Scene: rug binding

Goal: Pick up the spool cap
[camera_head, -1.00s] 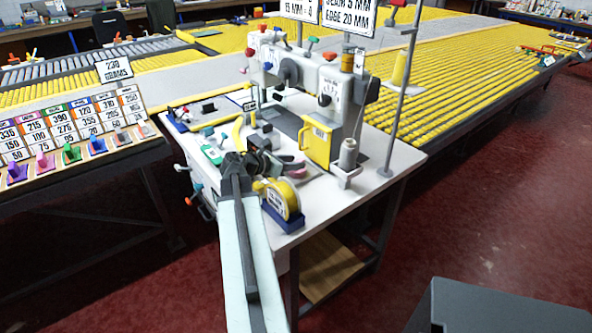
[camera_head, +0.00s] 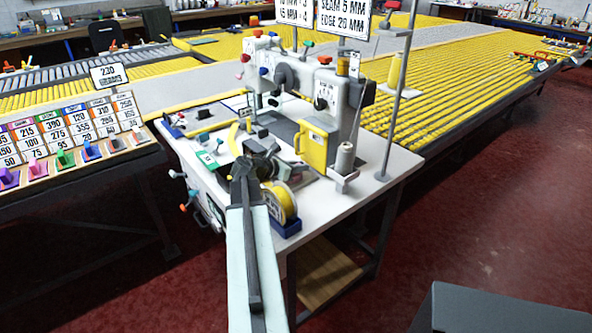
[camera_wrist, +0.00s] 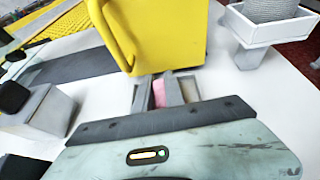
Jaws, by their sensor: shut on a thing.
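My gripper (camera_wrist: 164,92) is shut on a small pink piece (camera_wrist: 159,93), which I take to be the spool cap. Only a narrow pink strip of it shows between the two grey fingers in the wrist view. In the head view my gripper (camera_head: 284,168) is over the white sewing table, and my own arm and wrist hide most of the jaws and the piece. I cannot tell whether the piece touches the tabletop.
A yellow box-like cover (camera_wrist: 165,35) on the sewing machine (camera_head: 305,85) stands just ahead of the fingers. A grey thread cone (camera_head: 344,158) is to the right. A yellow tape roll (camera_head: 281,203) sits near the front edge. A grey block (camera_wrist: 42,112) lies left.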

